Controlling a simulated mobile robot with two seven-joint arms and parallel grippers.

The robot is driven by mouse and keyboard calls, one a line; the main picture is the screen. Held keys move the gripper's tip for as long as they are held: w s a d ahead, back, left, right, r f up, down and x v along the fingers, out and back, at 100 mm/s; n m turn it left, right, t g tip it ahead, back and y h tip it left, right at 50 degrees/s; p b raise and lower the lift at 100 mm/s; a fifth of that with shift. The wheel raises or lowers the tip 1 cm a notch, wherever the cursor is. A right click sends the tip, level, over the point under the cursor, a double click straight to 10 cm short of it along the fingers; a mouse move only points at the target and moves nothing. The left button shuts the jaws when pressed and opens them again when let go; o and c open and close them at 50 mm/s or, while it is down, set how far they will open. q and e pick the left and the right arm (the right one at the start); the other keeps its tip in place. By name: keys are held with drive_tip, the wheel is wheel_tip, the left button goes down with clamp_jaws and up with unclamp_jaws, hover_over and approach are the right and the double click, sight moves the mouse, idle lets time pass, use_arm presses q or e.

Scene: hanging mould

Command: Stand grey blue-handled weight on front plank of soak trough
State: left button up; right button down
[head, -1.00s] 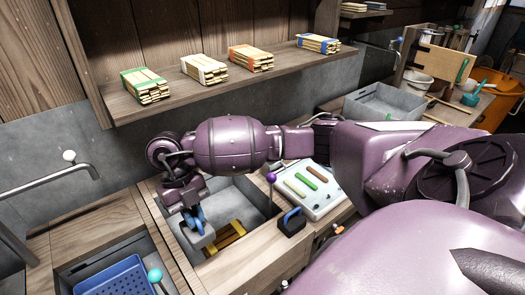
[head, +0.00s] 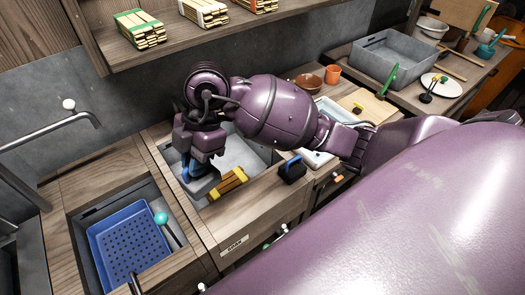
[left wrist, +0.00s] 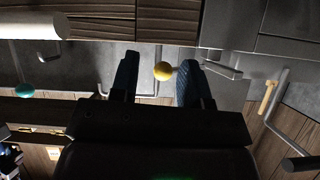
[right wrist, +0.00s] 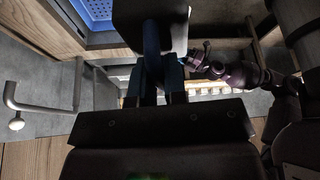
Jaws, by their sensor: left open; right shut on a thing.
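My right gripper (head: 200,160) is shut on the blue handle of a grey weight (head: 204,184). In the right wrist view the blue handle (right wrist: 152,45) is between the fingers, with the grey block (right wrist: 150,14) beyond. The weight is over the left part of the grey soak trough (head: 238,150); whether it touches anything is unclear. A slat bundle (head: 229,182) lies beside it, near the trough's wooden front plank (head: 240,208). My left gripper (left wrist: 157,82) is open and empty, low before dark cabinet fronts; the head view does not show it.
A black blue-handled weight (head: 292,170) stands at the trough's right front. A blue perforated basket (head: 130,250) sits in a basin at left. A shelf (head: 165,55) with banded bundles hangs above. A yellow ball knob (left wrist: 163,71) is beyond the left fingers.

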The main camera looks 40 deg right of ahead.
drive_tip(key=shift+s+d+r+m+t, duration=0.2)
drive_tip(key=shift+r+m+t, duration=0.2)
drive_tip(key=shift+m, duration=0.7)
wheel_tip(320, 180, down, 20)
drive_tip(key=shift+f, duration=0.15)
drive_tip(key=c, duration=1.2)
unclamp_jaws()
drive_tip(key=shift+o, duration=0.2)
drive_tip(key=v, duration=1.2)
